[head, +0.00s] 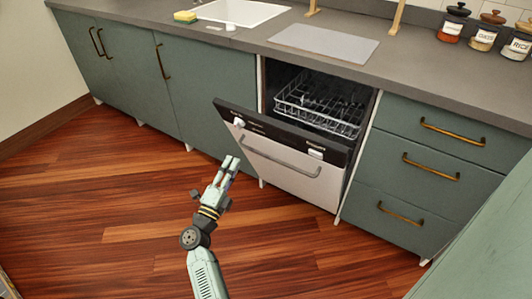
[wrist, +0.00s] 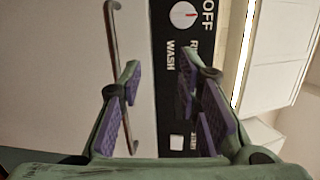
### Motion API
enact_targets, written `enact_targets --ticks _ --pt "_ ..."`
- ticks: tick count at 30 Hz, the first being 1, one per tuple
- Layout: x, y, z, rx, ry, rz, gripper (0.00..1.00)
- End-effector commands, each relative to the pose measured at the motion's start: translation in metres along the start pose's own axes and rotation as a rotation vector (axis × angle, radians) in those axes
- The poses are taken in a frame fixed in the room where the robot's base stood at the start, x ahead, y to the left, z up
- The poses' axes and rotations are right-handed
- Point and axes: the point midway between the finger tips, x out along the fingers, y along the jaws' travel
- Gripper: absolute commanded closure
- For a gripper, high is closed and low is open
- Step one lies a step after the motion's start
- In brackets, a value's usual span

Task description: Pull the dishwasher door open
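The dishwasher door (head: 285,168) is partly open, its white front tilted out and its black top edge leaning away from the counter. Its handle (head: 280,160) is a grey bar across the upper front. My gripper (head: 232,160) is just left of the handle's left end in the head view. In the wrist view my gripper (wrist: 170,75) is open, with the door's black control panel (wrist: 175,90) visible between the fingers. The handle bar (wrist: 113,25) runs along the left finger, partly hidden by it. I cannot tell whether they touch.
A wire dish rack (head: 320,103) shows inside the dishwasher. Green drawers (head: 420,165) stand on its right and cabinets (head: 205,90) on its left. A grey countertop (head: 400,70) runs above. The wooden floor (head: 110,210) in front is clear.

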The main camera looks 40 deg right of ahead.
Motion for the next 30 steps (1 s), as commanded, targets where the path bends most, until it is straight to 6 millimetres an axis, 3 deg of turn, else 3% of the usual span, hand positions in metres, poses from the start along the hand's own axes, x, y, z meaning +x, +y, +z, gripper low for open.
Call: enact_targets --ticks 1,3,6,11,24,30 --pt "0.001 0.021 -0.024 -0.016 0.047 0.039 0.69" --pt "0.000 0.041 -0.047 -0.026 0.095 0.076 0.69" --pt "-0.001 0.056 -0.065 -0.034 0.133 0.103 0.69" --pt "0.013 0.059 -0.070 -0.034 0.142 0.107 0.69" --pt "0.089 0.066 -0.079 -0.035 0.138 0.105 0.69" --pt "0.103 0.068 -0.081 -0.034 0.137 0.106 0.69"
